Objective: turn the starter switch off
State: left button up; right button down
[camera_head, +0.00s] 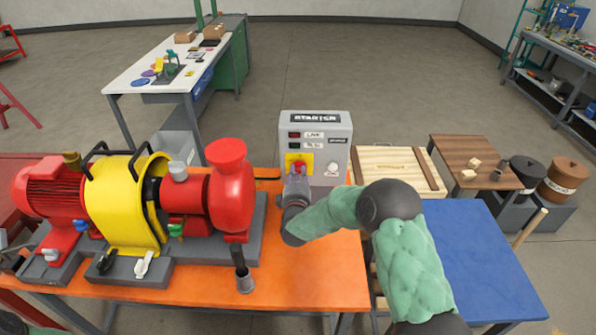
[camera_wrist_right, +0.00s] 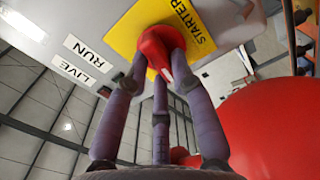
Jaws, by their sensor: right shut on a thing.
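The grey starter box (camera_head: 335,165) stands at the back edge of the orange table, with a STARTER label on top. Its red switch knob (camera_head: 300,168) sits on a yellow plate (camera_head: 289,160), partly hidden by my gripper. In the right wrist view the red knob (camera_wrist_right: 154,48) is on the yellow plate (camera_wrist_right: 120,32) marked STARTER. My right gripper (camera_head: 298,181) is shut on the knob, its fingers (camera_wrist_right: 158,70) around it. Which way the knob points is hard to tell. My left gripper is not in view.
On the orange table (camera_head: 320,275), a red pump (camera_head: 228,190), a yellow coupling guard (camera_head: 120,200) and a red motor (camera_head: 48,190) stand left of the box. A blue table (camera_head: 480,255) and a slatted wooden crate (camera_head: 390,160) are to the right.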

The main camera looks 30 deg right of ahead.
jog(key=shift+f+n, duration=0.1)
jog(key=shift+n, duration=0.5)
jog(key=shift+n+p, duration=0.3)
jog(key=c, duration=1)
grip_release()
jog(key=shift+c, duration=0.2)
jog(key=shift+a, duration=0.1)
jog(key=v, duration=1.2)
jog(key=shift+f, duration=0.15)
